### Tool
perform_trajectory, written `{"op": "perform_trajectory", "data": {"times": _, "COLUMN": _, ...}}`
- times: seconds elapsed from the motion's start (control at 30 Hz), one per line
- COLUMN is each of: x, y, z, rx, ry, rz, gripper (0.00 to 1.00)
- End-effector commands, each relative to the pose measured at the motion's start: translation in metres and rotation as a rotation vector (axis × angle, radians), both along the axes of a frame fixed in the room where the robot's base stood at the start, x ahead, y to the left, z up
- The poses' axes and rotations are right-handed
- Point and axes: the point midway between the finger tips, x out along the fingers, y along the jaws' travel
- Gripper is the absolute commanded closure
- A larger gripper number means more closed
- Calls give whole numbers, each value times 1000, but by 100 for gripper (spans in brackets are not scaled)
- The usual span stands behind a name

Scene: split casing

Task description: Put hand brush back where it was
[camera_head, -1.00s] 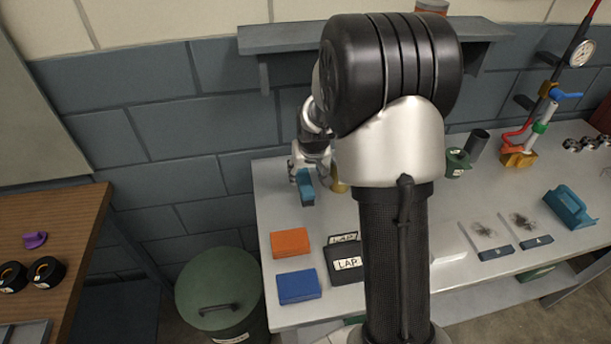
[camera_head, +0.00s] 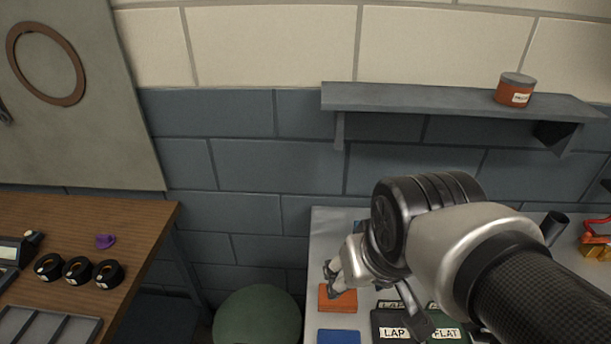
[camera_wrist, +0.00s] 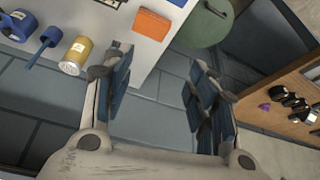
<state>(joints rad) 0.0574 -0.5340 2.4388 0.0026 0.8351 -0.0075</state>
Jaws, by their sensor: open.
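A dark blue tool with a thin handle (camera_wrist: 50,37) lies at the left of the wrist view on the pale bench. It may be the hand brush, but I see no bristles clearly. My gripper (camera_wrist: 158,66) is open, with blue-padded fingers spread wide and nothing between them. My arm hides much of the bench in the head view.
A gold can (camera_wrist: 76,55) stands beside the blue tool. A blue block (camera_head: 338,337) and black and green boxes labelled LAP and FLAT (camera_head: 392,333) are near the orange block. A green bin (camera_head: 257,320) stands left of the bench. A shelf (camera_head: 440,98) juts from the wall.

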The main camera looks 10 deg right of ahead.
Motion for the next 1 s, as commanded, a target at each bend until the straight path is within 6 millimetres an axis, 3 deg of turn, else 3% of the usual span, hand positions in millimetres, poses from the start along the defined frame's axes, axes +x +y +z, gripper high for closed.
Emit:
{"op": "perform_trajectory", "data": {"times": 0.1, "x": -36, "y": 10, "z": 0, "rx": -2, "ry": -9, "rz": 31, "gripper": 47}}
{"op": "perform_trajectory", "data": {"times": 0.23, "x": -55, "y": 13, "z": -3, "rx": -2, "ry": -7, "rz": 46, "gripper": 47}}
{"op": "perform_trajectory", "data": {"times": 1.0, "x": -59, "y": 14, "z": -4, "rx": -1, "ry": -6, "rz": 48, "gripper": 47}}
